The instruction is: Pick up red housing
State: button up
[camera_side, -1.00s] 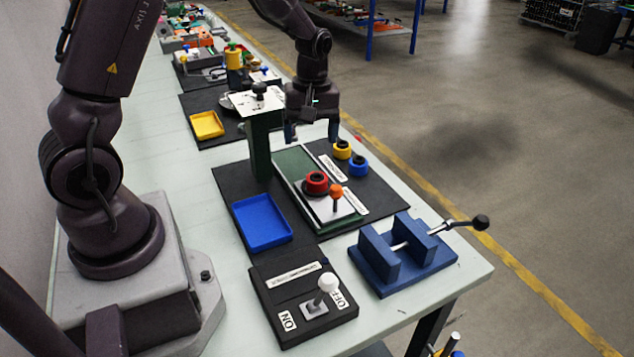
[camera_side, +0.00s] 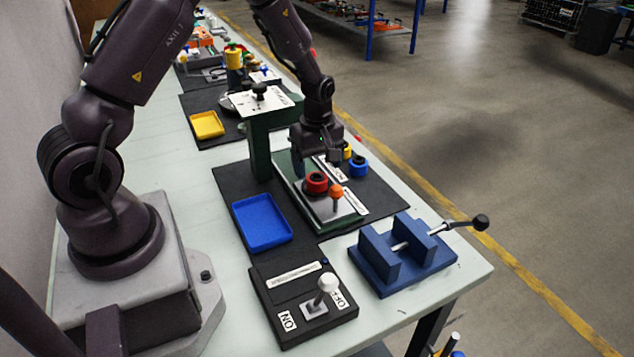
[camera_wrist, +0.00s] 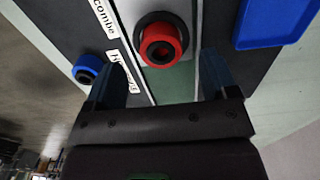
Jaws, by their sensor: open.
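The red housing (camera_side: 316,183) is a short red ring with a dark centre. It sits upright on the light plate of the green fixture (camera_side: 281,166). In the wrist view the red housing (camera_wrist: 161,44) lies ahead of the fingers, roughly centred between them but beyond their tips. My gripper (camera_side: 317,163) is just behind and above it in the side view, pointing down. In the wrist view my gripper (camera_wrist: 160,75) has its two blue fingers wide apart with nothing between them. The side view partly hides the fingertips.
An orange knob (camera_side: 336,191) stands close in front of the housing. Yellow (camera_side: 346,151) and blue (camera_side: 358,165) housings sit to the right. A green press column (camera_side: 260,145) rises on the left. A blue tray (camera_side: 262,222), a blue vise (camera_side: 402,255) and a switch box (camera_side: 304,303) stand nearer.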

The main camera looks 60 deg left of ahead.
aim_at(317, 176)
notch_tip(317, 176, down, 4)
jog(key=shift+a, duration=0.15)
jog(key=c, duration=1)
jog(key=shift+r, duration=0.15)
jog(key=shift+c, duration=0.2)
